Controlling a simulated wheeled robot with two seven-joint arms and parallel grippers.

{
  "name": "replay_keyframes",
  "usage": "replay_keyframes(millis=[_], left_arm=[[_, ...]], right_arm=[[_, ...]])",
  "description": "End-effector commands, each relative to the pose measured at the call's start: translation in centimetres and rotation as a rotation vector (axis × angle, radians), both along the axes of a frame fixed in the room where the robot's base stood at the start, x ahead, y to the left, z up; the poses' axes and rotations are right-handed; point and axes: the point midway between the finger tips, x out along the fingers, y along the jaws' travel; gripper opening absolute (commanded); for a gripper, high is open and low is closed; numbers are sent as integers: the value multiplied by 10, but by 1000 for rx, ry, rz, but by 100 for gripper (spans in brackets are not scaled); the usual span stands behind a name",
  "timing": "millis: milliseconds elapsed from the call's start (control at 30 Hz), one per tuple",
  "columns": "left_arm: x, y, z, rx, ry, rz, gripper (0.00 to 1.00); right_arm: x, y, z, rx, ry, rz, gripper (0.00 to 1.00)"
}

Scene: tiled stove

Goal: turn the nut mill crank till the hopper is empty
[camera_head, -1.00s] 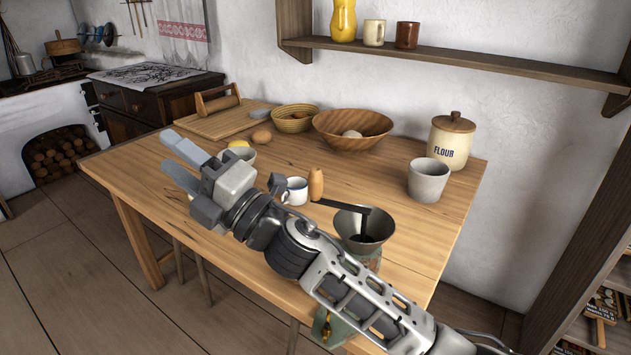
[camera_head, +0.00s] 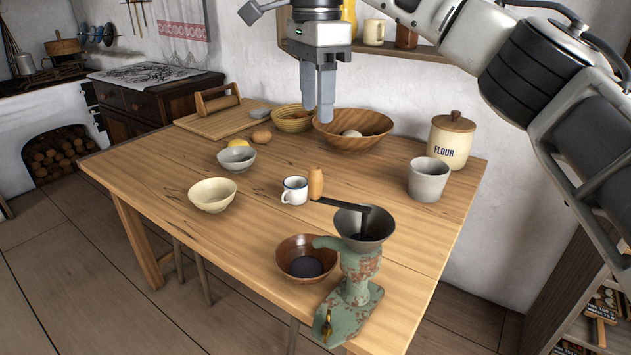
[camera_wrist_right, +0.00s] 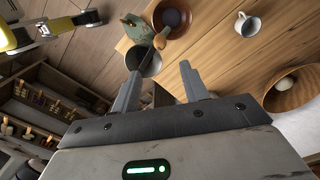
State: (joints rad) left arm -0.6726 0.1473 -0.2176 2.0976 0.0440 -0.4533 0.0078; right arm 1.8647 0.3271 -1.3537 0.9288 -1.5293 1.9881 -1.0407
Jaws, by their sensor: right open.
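The green, worn nut mill (camera_head: 352,295) is clamped at the table's front edge. Its grey funnel hopper (camera_head: 378,228) is on top; its inside looks dark and I cannot tell what it holds. The crank (camera_head: 343,205) reaches left from the hopper to an upright wooden handle (camera_head: 316,183). A brown bowl (camera_head: 296,250) with something dark in it stands left of the mill. My right gripper (camera_head: 318,112) points down, empty and open, above the table and apart from the handle. In the right wrist view its fingers (camera_wrist_right: 160,85) frame the hopper's area.
A white mug (camera_head: 294,191) stands close to the handle. Cream (camera_head: 212,196) and grey (camera_head: 238,160) bowls are at left, a wooden bowl (camera_head: 352,128) behind. A grey pot (camera_head: 428,180) and flour jar (camera_head: 450,140) stand at right. A shelf (camera_head: 470,62) is behind the gripper.

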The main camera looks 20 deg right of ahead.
Motion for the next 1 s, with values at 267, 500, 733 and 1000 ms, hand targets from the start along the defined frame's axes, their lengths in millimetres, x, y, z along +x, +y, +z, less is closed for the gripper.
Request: replay_keyframes(millis=[267, 500, 733, 1000], left_arm=[[1, -1, -3, -13, -5, 2, 36], [1, -2, -1, -17, -7, 5, 36], [1, -2, 0, -16, -7, 6, 36], [1, -2, 0, -15, -7, 6, 36]], right_arm=[[0, 0, -62, 2, 3, 2, 45], [-1, 1, -110, 4, 2, 2, 45], [0, 1, -137, 5, 1, 1, 45], [0, 1, -144, 5, 0, 1, 45]])
